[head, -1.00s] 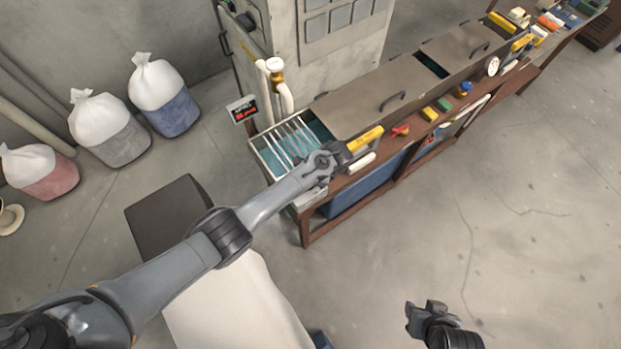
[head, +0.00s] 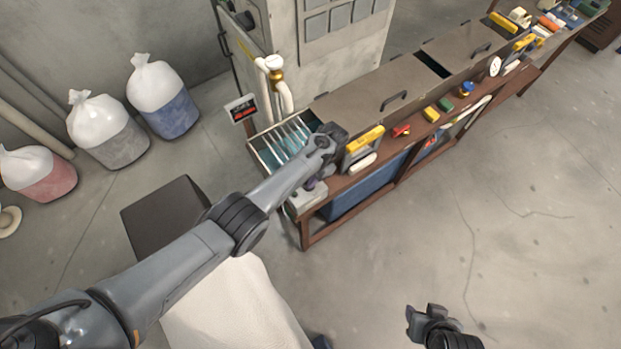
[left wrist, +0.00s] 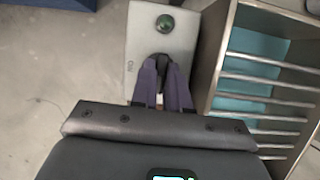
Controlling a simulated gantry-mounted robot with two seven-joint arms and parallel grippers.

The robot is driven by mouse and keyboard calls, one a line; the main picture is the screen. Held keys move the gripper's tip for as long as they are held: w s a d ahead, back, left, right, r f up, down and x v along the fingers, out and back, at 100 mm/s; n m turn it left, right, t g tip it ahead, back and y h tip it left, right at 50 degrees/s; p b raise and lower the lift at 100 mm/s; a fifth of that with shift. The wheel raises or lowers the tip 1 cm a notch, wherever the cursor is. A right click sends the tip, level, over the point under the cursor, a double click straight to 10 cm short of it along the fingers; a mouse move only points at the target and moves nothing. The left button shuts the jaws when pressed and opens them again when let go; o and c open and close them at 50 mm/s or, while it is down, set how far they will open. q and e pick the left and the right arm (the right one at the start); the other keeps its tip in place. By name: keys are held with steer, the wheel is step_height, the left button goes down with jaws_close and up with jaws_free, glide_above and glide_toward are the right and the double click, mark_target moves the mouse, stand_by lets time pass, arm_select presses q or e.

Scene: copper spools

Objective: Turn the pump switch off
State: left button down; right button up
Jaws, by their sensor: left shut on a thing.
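The pump switch is a pale grey box (head: 306,200) at the near end of the bench in the head view. In the left wrist view the box (left wrist: 146,38) has a round green lamp (left wrist: 165,23), a dark knob (left wrist: 161,60) and "ON" lettering on its left side. My left gripper (head: 311,184) is over the box. In the left wrist view its purple fingers (left wrist: 163,72) are shut on the knob, partly hiding it. Which way the knob points is hard to tell. My right gripper (head: 424,312) is low in the head view, over bare floor, away from the bench.
A tank with slatted bars (head: 277,148) adjoins the switch box. Grey bench lids (head: 375,92), a yellow-topped block (head: 363,140) and a red item (head: 401,130) lie beyond. A white-covered surface (head: 235,310) is below my left arm. The floor at right is clear.

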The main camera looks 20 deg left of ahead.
stand_by(0.4)
arm_select(q)
steer(key=c, duration=1.1)
jaws_free()
steer(key=p+v, duration=0.2)
steer(key=v, duration=0.8)
steer(key=shift+w+r+p, duration=0.15)
steer(key=shift+r+p, duration=0.2)
steer(key=shift+r, duration=0.05)
steer(key=shift+f, duration=0.1)
